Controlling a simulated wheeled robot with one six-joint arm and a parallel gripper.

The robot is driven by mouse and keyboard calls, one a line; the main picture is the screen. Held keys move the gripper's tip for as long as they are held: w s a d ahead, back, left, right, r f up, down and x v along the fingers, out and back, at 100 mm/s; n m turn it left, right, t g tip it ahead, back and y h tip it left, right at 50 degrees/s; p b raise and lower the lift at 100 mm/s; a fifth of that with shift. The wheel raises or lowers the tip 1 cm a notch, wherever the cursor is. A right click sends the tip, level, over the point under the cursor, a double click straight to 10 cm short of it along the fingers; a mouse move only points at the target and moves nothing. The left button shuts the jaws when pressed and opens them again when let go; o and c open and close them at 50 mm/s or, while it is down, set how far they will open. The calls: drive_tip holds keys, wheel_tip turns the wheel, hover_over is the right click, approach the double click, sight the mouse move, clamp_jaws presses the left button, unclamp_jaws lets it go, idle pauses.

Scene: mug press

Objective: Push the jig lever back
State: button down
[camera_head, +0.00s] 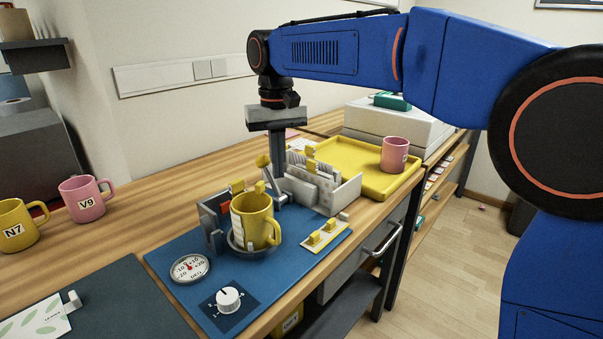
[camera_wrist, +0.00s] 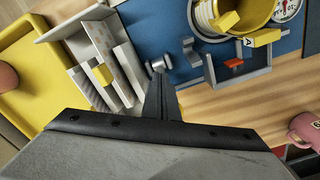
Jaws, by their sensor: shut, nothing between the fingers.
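The jig (camera_head: 212,222) is a grey metal fixture on the blue mat, with a yellow mug (camera_head: 256,218) standing in it on a round dark base. A yellow-tipped piece (camera_head: 263,160), which looks like the lever's end, rises behind the mug, left of my gripper. My gripper (camera_head: 279,178) points down, shut and empty, behind and right of the mug. In the wrist view its fingertips (camera_wrist: 159,82) are near a small grey cylindrical part (camera_wrist: 160,63) and a grey bracket (camera_wrist: 191,52). Whether they touch is unclear. The lever's lower part is hidden in the head view.
A grey-white rack (camera_head: 320,191) with upright plates stands close to the right of my gripper. Behind it is a yellow tray (camera_head: 365,181) with a pink mug (camera_head: 394,154). A dial (camera_head: 190,267) and a knob (camera_head: 229,299) lie in front. Two mugs stand at left.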

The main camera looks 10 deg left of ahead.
wheel_tip(320, 180, up, 7)
drive_tip(key=shift+s+d+f, duration=0.15)
drive_tip(key=shift+s+d, duration=0.2)
drive_tip(key=shift+d, duration=0.1)
idle(0.4)
